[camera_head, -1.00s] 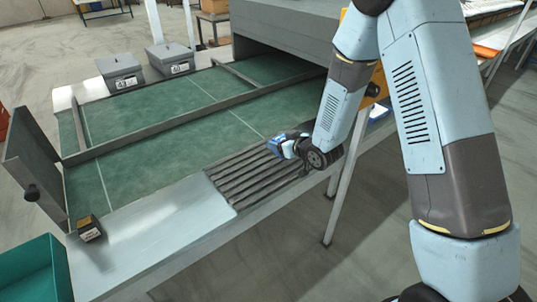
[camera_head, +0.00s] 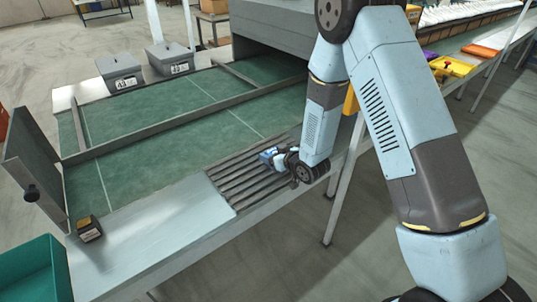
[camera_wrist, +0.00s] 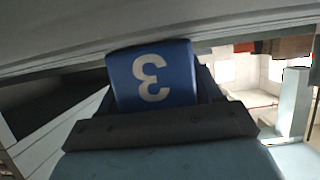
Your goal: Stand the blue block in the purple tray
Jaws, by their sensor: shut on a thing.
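The blue block (camera_head: 268,157) is in my gripper (camera_head: 276,158) above the ribbed grey rack at the front edge of the green line. In the wrist view the blue block (camera_wrist: 152,75) shows a face with a white digit, a 3 turned about, and sits between dark jaws (camera_wrist: 155,105) that are shut on it. A purple thing (camera_head: 429,55), small and partly hidden, lies on the far line at the upper right, beside a yellow one; it may be the purple tray. I cannot tell its shape well.
The ribbed rack (camera_head: 235,181) lies under my gripper. A small dark and yellow box (camera_head: 89,230) stands at the left. Two grey lidded boxes (camera_head: 120,72) stand at the back. A yellow tray (camera_head: 452,66) and an orange one (camera_head: 480,51) lie at the upper right.

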